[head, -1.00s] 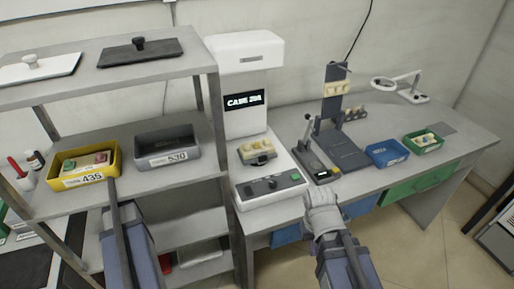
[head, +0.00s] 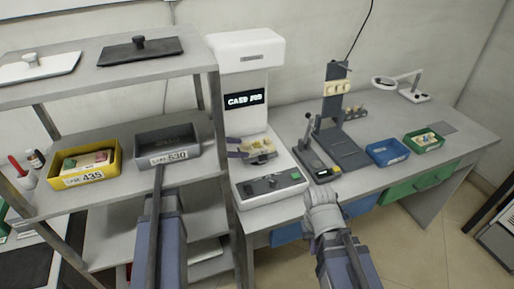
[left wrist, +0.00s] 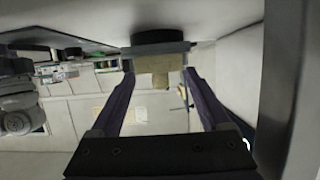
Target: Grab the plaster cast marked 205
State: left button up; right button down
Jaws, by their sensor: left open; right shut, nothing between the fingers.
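A cream plaster cast (head: 262,144) sits on the small dark holder of the white machine, whose screen (head: 245,99) shows "CASE" and a blurred number, perhaps 205. No mark is readable on the cast. My left gripper (head: 246,149) has its purple fingers open at the cast, coming from the left. In the left wrist view a tan block, apparently this cast (left wrist: 154,68), lies between the two separated fingers, with a gap beside each. My right gripper (head: 322,197) is shut and empty, low in front of the bench.
A yellow bin (head: 88,179) marked 435 and a grey bin (head: 170,159) marked 530 stand on the shelf. A dark stand (head: 345,155) holds pale casts. Blue (head: 388,157) and green (head: 424,149) trays are at right. Shelf posts stand close to my left arm.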

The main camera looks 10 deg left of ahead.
aim_at(250, 146)
pick_arm(q)
jog(key=x, duration=0.3)
jog(key=r+b+x, duration=0.1)
jog(key=x, duration=0.1)
jog(key=shift+w+d+f, duration=0.2)
jog(key=shift+w+d, duration=0.1)
jog(key=shift+d, duration=0.1)
jog(key=shift+c, duration=0.2)
grip_shut()
jog(key=shift+s+a+r, duration=0.1)
jog(key=shift+r, duration=0.05)
jog(key=s+a, duration=0.9)
jog(key=a, duration=0.4)
jog(key=s+a, duration=0.8)
jog(key=a, duration=0.5)
jog(key=shift+s+a, duration=0.2)
jog(key=shift+s, duration=0.2)
